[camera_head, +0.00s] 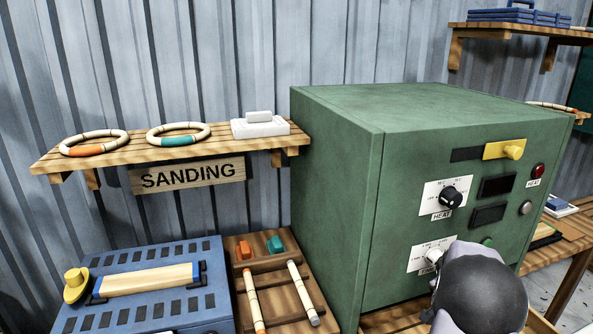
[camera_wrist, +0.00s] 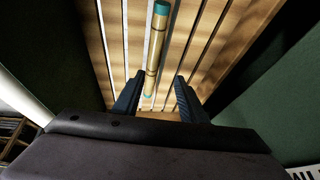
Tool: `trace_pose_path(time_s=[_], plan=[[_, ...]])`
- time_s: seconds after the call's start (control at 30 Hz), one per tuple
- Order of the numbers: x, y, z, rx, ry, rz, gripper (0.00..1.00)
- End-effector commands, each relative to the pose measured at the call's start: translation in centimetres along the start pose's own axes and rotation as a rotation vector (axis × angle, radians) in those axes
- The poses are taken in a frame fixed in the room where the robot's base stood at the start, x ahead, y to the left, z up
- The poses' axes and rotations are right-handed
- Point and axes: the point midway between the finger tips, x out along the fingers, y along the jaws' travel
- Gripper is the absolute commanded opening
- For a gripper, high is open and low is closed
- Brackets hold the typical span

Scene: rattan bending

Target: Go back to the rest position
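My gripper (camera_wrist: 158,80) shows in the wrist view with its two dark fingers apart. A light rattan stick (camera_wrist: 156,50) with teal ends lies ahead of it on wooden slats (camera_wrist: 205,50), its near end in line with the gap between the fingers. In the head view only a grey and black part of my arm shows, at the lower right in front of the green heating cabinet (camera_head: 330,150); the gripper itself is hidden there.
Dark green walls (camera_wrist: 50,45) flank the slats in the wrist view. In the head view, a wall shelf (camera_head: 115,152) holds two rattan rings and a white block. Below stand a blue machine (camera_head: 125,312) and a wooden rack (camera_head: 275,280) with two sticks.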

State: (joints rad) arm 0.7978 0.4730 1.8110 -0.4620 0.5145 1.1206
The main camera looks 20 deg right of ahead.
Motion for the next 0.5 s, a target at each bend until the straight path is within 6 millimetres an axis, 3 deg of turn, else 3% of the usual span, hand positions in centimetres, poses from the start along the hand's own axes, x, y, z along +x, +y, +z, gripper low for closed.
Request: trace_pose_path(time_s=[0.1,0.27,0.37,0.5], plan=[[-0.7,-0.3,0.7,0.0,0.028,-0.073,0.38],[-6.3,-2.5,4.4,-0.188,-0.029,-0.085,0.38],[-9.9,-3.3,7.5,-0.328,-0.071,-0.096,0.38],[-16.3,-3.6,12.9,-0.577,-0.145,-0.12,0.38]])
